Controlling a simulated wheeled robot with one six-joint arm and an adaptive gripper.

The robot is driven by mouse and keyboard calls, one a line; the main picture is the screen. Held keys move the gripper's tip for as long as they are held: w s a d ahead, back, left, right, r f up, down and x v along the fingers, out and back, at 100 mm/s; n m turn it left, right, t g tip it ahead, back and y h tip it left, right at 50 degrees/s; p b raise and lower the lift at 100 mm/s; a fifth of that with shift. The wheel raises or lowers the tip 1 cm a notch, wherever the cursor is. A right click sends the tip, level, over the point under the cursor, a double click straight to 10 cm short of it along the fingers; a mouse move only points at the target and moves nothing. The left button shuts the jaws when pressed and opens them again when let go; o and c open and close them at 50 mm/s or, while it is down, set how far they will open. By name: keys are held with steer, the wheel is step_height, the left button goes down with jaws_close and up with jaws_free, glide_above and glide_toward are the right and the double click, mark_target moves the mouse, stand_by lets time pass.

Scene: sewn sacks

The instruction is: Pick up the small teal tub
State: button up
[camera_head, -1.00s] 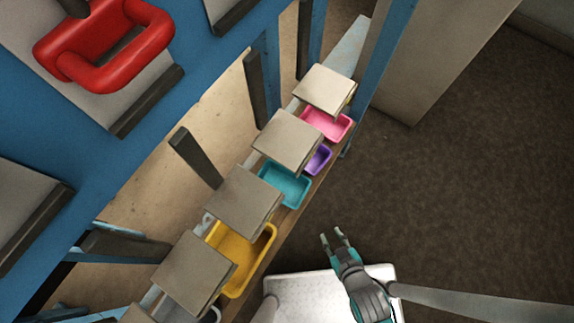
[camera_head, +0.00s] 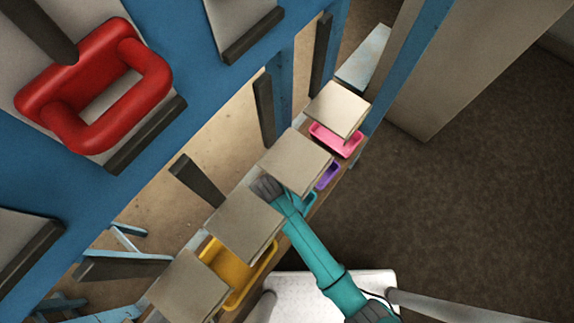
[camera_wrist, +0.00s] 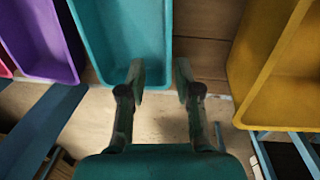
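The small teal tub (camera_wrist: 125,40) fills the top middle of the wrist view, open side showing. In the head view only a sliver of the teal tub (camera_head: 309,203) shows beside my arm. My gripper (camera_wrist: 160,82) is open, with a gap between its two fingers. In the wrist view the left finger overlaps the tub's near edge and the right finger is just past its right corner. I cannot tell whether either finger touches it. In the head view my gripper (camera_head: 268,188) is between two grey boards, its fingertips hidden.
A purple tub (camera_wrist: 38,40) is left of the teal one and a yellow tub (camera_wrist: 280,70) right, with bare wood shelf (camera_wrist: 205,55) between teal and yellow. A pink tub (camera_head: 335,140) is farther along. Grey boards (camera_head: 296,160) overhang the row.

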steer(key=f, duration=0.5)
steer(key=shift+w+f, duration=0.2)
steer(key=shift+s+a+f, duration=0.1)
steer(key=shift+f, duration=2.6)
jaws_close()
